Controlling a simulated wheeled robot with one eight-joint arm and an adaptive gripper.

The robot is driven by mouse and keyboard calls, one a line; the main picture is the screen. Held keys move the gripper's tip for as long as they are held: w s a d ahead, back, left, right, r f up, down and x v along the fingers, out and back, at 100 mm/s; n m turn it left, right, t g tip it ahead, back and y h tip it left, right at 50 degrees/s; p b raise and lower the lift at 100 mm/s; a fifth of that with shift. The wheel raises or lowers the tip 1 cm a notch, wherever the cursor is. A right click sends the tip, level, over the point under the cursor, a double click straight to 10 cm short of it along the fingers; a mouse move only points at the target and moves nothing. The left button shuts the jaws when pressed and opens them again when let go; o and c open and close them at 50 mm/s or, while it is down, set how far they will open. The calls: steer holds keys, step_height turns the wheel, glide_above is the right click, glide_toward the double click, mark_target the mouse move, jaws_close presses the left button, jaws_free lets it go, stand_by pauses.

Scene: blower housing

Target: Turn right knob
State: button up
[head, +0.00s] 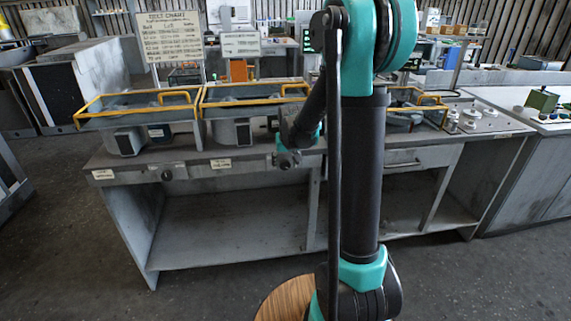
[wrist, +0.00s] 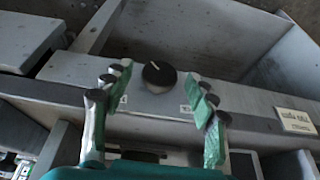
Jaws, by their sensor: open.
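A round black knob (wrist: 158,76) with a white pointer line sits on the grey front rail of the bench in the wrist view. The line points to the upper left. Small white labels flank the knob, partly hidden by the fingers. My gripper (wrist: 157,82) is open, with one green-and-grey finger on each side of the knob and a gap visible on both sides. In the head view my gripper (head: 287,158) is at the bench front, and the knob there cannot be told apart from it. Another dark knob (head: 168,174) sits farther left on the rail.
The grey bench (head: 230,182) has open shelves below. Yellow-railed trays (head: 135,107) stand on top. A cream label plate (wrist: 297,120) is right of the knob in the wrist view. Several white round fittings (head: 470,121) are at the bench's right end. Floor left of the bench is clear.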

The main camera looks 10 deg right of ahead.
steer(key=shift+f, duration=0.2)
steer(key=c, duration=1.2)
steer(key=shift+o, duration=0.2)
steer(key=shift+d, duration=0.15)
steer(key=y, duration=0.3)
steer(key=shift+w+d+m, duration=0.1)
steer(key=shift+d+m, duration=0.15)
steer(key=shift+m, duration=0.15)
steer(key=shift+d+f+m+y, duration=0.1)
steer(key=shift+d+m+y, duration=0.1)
steer(key=shift+y, duration=0.8)
steer(key=shift+d+f+m+y, duration=0.1)
steer(key=shift+m+y, duration=0.1)
steer(key=shift+y, duration=0.8)
